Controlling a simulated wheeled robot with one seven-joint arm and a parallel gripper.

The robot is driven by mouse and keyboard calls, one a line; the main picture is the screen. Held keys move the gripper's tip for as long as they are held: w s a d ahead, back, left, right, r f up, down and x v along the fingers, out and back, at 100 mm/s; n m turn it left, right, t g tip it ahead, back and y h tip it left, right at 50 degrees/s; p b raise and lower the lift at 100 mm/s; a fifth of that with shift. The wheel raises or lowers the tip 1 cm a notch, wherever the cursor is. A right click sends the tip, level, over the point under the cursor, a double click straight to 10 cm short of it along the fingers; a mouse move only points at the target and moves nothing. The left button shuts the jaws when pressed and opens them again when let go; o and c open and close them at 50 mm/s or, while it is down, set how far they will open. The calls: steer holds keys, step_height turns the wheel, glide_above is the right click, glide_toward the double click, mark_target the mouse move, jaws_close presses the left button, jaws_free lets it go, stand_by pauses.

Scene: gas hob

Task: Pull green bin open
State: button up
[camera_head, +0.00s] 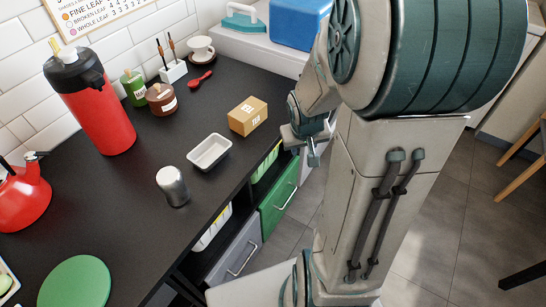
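The green bin (274,211) is a drawer front with a pale bar handle, set under the black counter. Its front looks about in line with the grey bin beside it, though the steep view makes it hard to tell how far out it sits. My gripper (313,157) is beyond the counter's front edge, above and to the right of the green bin. It appears apart from the handle. Its fingers are small and partly hidden by my arm, so I cannot tell whether they are open.
A grey bin (237,256) with a similar handle is nearer, left of the green one. The black counter (130,195) holds a red flask (100,112), a grey shaker (172,187), a white dish (209,152) and a tea box (248,116). Floor (430,240) shows right of my body.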

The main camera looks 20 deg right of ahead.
steer(key=s+d+b+x, duration=0.2)
steer(key=b+x, duration=0.2)
steer(key=x, duration=1)
steer(key=m+t+b, duration=1.3)
steer(key=m+b, duration=0.3)
steer(key=b, duration=0.1)
glide_toward(289, 198)
steer(key=w+b, duration=0.1)
steer(key=w, duration=0.2)
steer(key=w+d+f+b, duration=0.1)
steer(key=w, duration=0.2)
steer(key=w+f+b, duration=0.1)
steer(key=w, duration=0.3)
steer(key=shift+d+f, duration=0.1)
steer(key=shift+d, duration=0.1)
jaws_close()
